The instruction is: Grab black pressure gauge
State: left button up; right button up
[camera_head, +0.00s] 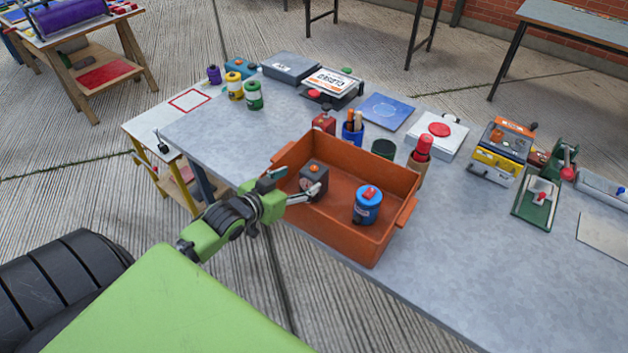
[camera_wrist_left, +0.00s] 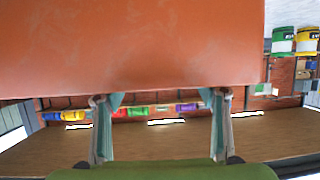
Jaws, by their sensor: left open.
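An orange tray (camera_head: 378,249) stands at the near edge of the grey table. In it at the left is a dark box-shaped device (camera_head: 313,177) with an orange knob on top and a round mark on its face; it may be the black pressure gauge, but I cannot tell for sure. My left gripper (camera_head: 297,184) is open at the tray's left side, its fingertips close to the dark device. Contact is unclear. In the left wrist view the open fingers (camera_wrist_left: 162,98) are empty, and an orange surface (camera_wrist_left: 150,45) fills the top. My right gripper is out of view.
A blue canister (camera_head: 367,208) with a red top stands in the tray's right part. Behind the tray are a blue pen cup (camera_head: 352,133) and a brown holder (camera_head: 418,171) with a red item. Green and yellow cans (camera_head: 254,96) stand farther back. The table's left middle is clear.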

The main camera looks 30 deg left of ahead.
aim_at(309, 174)
pick_arm(q)
jog(key=shift+p+x, duration=0.6)
jog(key=shift+x, duration=2.35)
jog(key=shift+s+a, duration=0.1)
jog(key=c, duration=1.6)
grip_shut()
